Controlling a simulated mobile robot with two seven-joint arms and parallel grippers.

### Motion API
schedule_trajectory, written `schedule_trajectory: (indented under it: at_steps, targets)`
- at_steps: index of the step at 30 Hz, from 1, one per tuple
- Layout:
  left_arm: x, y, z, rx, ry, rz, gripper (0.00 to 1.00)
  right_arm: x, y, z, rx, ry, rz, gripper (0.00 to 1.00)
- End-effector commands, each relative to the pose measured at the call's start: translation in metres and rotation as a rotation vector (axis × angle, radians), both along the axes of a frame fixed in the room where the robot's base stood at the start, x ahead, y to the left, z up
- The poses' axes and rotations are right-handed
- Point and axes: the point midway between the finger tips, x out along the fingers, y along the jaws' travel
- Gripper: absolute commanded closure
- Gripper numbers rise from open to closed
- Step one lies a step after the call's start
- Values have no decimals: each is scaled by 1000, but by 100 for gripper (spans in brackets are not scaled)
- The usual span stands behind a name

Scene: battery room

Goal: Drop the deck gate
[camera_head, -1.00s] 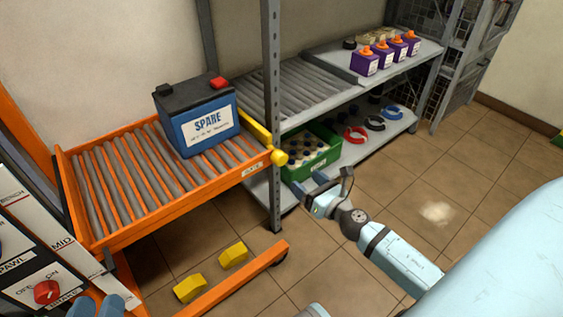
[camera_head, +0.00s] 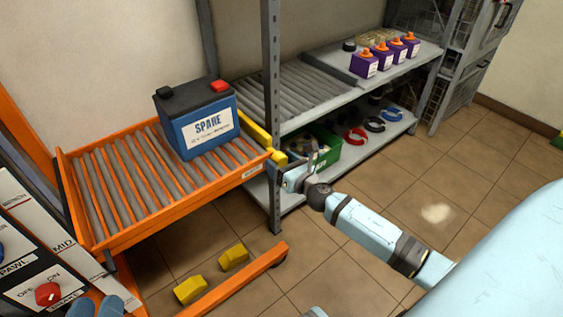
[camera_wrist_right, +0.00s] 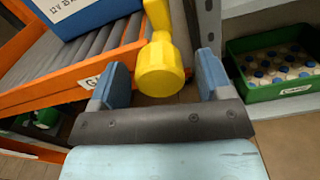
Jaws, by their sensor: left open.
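The orange roller deck (camera_head: 160,208) carries the blue SPARE battery (camera_head: 207,131). The yellow deck gate (camera_head: 256,139) stands raised along the deck's right end, partly behind the battery. Its round yellow knob (camera_wrist_right: 161,70) is at the front corner, above a label on the orange rail. My right gripper (camera_wrist_right: 163,64) is open, with its blue fingers on either side of the knob; contact cannot be told. In the head view my right gripper (camera_head: 291,166) partly hides the knob. My left gripper (camera_head: 97,306) is open at the bottom left, cut off by the frame edge.
A grey shelf post (camera_head: 272,100) stands close to the gate. A panel with a red knob (camera_head: 47,294) is at left. Yellow blocks (camera_head: 233,257) lie by the lower orange bar. Floor at right is clear.

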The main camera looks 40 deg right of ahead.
Motion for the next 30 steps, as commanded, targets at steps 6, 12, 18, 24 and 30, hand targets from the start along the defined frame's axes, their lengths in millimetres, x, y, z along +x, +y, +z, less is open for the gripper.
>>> schedule_trajectory:
  at_steps: [6, 12, 18, 24, 30]
  targets:
    - [0, 0, 0, 0, 0, 0, 57, 0, 0, 0, 0, 0, 0, 77]
    - [0, 0, 0, -1, -1, 0, 57, 0, 0, 0, 6, 0, 0, 78]
    - [0, 0, 2, -2, -5, 1, 57, 0, 0, 0, 59, 5, -1, 78]
    - [0, 1, 5, -5, -12, 4, 57, 0, 1, 1, 186, 15, 0, 77]
    - [1, 1, 11, -8, -26, 8, 57, 0, 1, 1, 366, 28, 0, 77]
